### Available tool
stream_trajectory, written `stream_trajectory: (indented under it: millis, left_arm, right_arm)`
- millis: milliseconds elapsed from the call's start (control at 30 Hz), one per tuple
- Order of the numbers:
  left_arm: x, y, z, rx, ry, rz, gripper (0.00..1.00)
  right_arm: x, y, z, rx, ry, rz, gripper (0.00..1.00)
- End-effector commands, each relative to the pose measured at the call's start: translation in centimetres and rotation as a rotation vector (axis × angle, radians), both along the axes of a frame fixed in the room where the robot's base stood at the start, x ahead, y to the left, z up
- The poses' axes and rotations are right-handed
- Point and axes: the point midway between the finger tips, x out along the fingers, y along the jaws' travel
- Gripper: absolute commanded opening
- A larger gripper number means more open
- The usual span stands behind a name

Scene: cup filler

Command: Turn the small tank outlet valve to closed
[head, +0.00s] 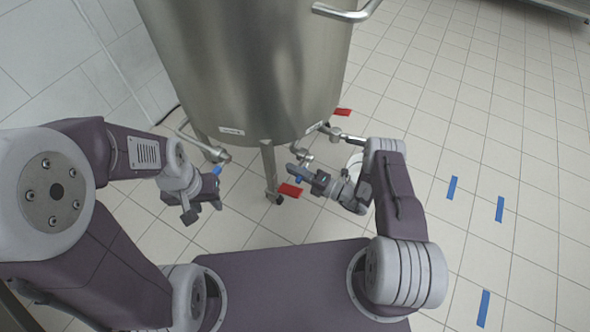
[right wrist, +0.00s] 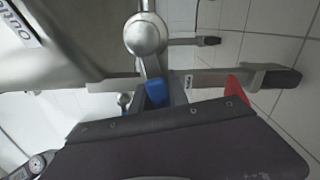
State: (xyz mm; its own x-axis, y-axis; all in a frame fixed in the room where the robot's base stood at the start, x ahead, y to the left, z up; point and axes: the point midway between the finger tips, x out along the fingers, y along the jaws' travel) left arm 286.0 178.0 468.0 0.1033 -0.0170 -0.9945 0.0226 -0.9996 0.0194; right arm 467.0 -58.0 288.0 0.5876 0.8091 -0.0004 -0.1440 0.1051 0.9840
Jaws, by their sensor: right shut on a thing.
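The steel tank (head: 250,60) stands on legs, with two ball valves on pipes under its front edge. The valve (head: 303,157) on the right has a blue handle (head: 299,179). My right gripper (head: 306,178) is shut at this handle. In the right wrist view, the round valve body (right wrist: 146,35) is above the blue handle grip (right wrist: 157,92), which is partly hidden behind my dark gripper part. A label reading "Outlet" (right wrist: 22,24) is at the upper left there. My left gripper (head: 204,208) is empty, below the left valve (head: 215,155), and looks open.
Blue tape strips (head: 451,188) mark the tiled floor, which is clear at the right.

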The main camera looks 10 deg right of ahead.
Motion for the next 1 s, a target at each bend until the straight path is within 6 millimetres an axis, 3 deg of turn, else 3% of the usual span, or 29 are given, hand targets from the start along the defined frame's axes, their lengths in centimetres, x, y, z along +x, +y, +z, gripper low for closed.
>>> stream_trajectory:
  millis: [400, 967, 1000]
  left_arm:
    - [0.0, 0.0, 0.61, 0.0, 0.0, 0.0, 0.36]
    - [0.0, 0.0, 0.66, 0.0, 0.0, 0.0, 0.36]
    - [0.0, 0.0, 0.66, 0.0, 0.0, 0.0, 0.36]
  right_arm:
    - [-0.15, 0.11, 1.1, 0.102, 0.141, 0.002, 0.0]
    - [-0.1, 0.06, 1.27, 0.117, 0.16, 0.0, 0.0]
    - [-0.1, 0.06, 1.27, 0.117, 0.16, 0.0, 0.31]
